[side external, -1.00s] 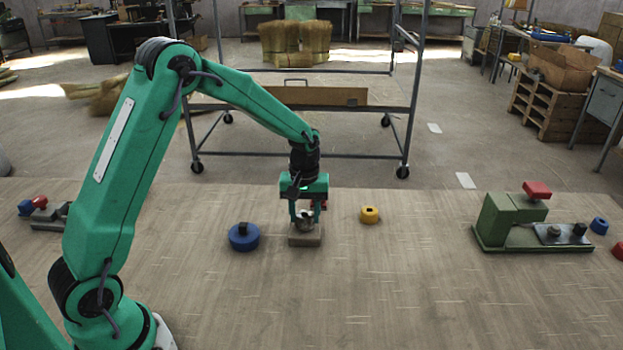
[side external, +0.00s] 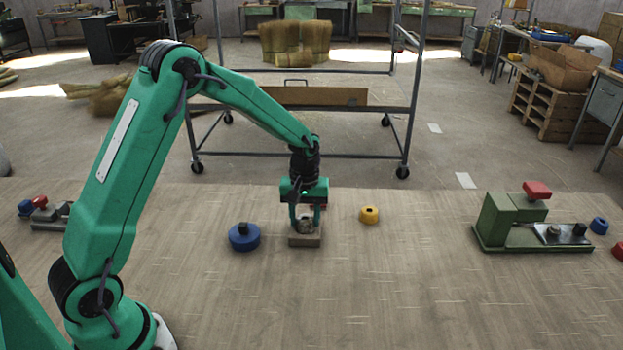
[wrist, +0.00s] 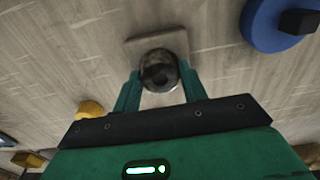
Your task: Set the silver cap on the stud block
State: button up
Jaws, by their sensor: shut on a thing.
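The silver cap (side external: 305,225) is between the fingers of my gripper (side external: 306,222), which is shut on it. The stud block (side external: 305,240), a small tan-grey square block, lies on the table directly below the cap. In the wrist view, the round metallic cap (wrist: 159,71) with a dark middle sits between my two green fingertips (wrist: 160,92) and covers the centre of the square block (wrist: 176,41). The stud is hidden under the cap. I cannot tell whether the cap rests fully on the block.
A blue disc (side external: 244,238) with a dark knob stands left of the block, and a yellow piece (side external: 369,215) right of it. A red piece partly shows behind my gripper. A green fixture (side external: 512,222) stands at the right. The front of the table is clear.

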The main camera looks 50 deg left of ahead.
aim_at(304, 220)
jog(key=o, duration=0.7)
jog(key=shift+c, duration=0.2)
notch_tip(304, 220, up, 11)
dwell(1.2)
dwell(0.4)
jog(key=s+d+r+m+t, duration=0.3)
jog(key=s+r+m, duration=0.1)
jog(key=s+r, duration=0.75)
jog(key=s+d+m+t, duration=0.1)
jog(key=s+m, duration=0.1)
jog(key=s, duration=0.4)
jog(key=s+d+f+m+t, duration=0.1)
jog(key=s+m, duration=0.2)
jog(key=s, duration=0.4)
jog(key=shift+s+f+t, duration=0.25)
jog(key=shift+f+t, duration=0.05)
